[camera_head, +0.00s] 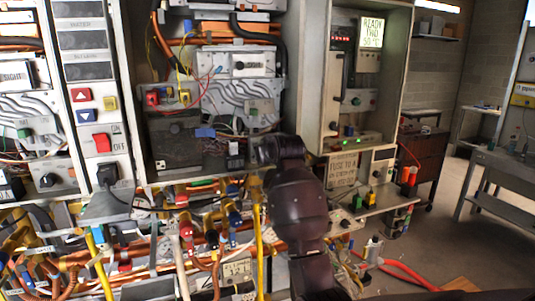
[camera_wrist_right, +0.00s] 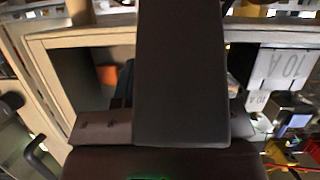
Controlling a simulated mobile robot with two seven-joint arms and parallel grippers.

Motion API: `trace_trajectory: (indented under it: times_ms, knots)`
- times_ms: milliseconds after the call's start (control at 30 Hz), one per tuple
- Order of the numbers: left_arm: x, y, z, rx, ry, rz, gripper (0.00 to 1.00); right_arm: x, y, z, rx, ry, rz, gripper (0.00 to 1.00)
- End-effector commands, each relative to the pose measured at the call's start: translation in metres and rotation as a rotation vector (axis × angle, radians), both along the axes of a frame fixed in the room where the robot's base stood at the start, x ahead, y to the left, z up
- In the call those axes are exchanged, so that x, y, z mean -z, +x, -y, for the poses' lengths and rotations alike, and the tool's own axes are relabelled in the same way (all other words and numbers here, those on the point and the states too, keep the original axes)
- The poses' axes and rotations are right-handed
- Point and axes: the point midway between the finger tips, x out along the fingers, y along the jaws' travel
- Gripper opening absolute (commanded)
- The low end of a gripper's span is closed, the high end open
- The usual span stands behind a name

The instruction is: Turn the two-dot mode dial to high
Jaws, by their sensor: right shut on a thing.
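My right gripper (camera_head: 262,151) is at the lower right of the open middle cabinet, near its bottom edge. In the right wrist view, a broad dark finger (camera_wrist_right: 181,75) fills the middle. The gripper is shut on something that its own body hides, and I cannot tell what. No two-dot mark is readable, so I cannot tell which dial is the two-dot mode dial. A black knob (camera_head: 107,174) shows low on the left panel, another knob (camera_head: 239,65) on a white unit in the middle cabinet. A small grey box (camera_head: 262,111) sits just above my gripper. My left gripper is out of view.
An open cabinet with a lit READY sign (camera_head: 371,32) stands to the right of my arm. Pipes, hoses and wires crowd the space below the middle cabinet. A red button (camera_head: 102,142) is on the left panel. The floor at the far right is clear beside a table (camera_head: 510,165).

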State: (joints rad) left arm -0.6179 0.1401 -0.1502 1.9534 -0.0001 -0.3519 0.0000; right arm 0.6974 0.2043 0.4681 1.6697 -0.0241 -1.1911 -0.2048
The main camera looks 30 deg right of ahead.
Motion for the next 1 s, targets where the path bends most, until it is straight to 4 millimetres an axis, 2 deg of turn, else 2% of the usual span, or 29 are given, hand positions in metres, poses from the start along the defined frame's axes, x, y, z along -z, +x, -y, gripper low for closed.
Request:
trace_trajectory:
  times_ms: [1000]
  knots:
    - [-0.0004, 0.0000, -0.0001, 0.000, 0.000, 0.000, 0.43, 0.0018, -0.0009, 0.0035, 0.001, 0.679, 0.161, 0.10]
